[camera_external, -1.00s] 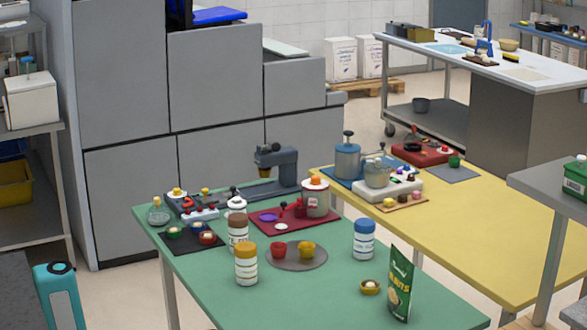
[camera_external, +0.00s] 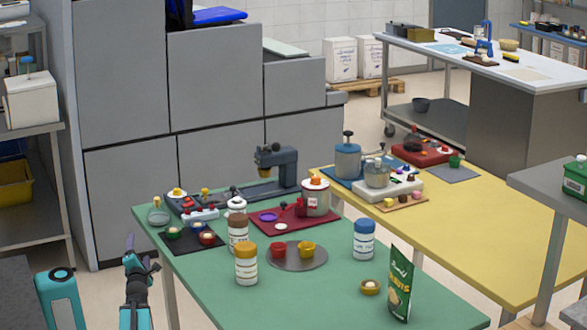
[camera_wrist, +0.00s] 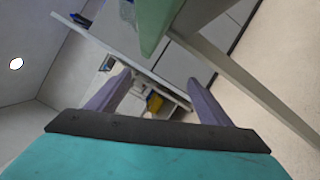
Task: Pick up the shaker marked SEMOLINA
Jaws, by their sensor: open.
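Several shakers stand upright on the green table: one with an orange-yellow lid (camera_external: 246,265), one with a brown lid (camera_external: 238,233), one with a white top (camera_external: 236,205) and one with a blue lid (camera_external: 364,240). Their labels are too small to read, so I cannot tell which is marked SEMOLINA. My gripper (camera_external: 142,254) is at the lower left, left of the green table and apart from the shakers. In the wrist view my gripper (camera_wrist: 160,85) has its two fingers spread with nothing between them. No shaker shows there.
The table edge (camera_wrist: 155,35) shows in the wrist view.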

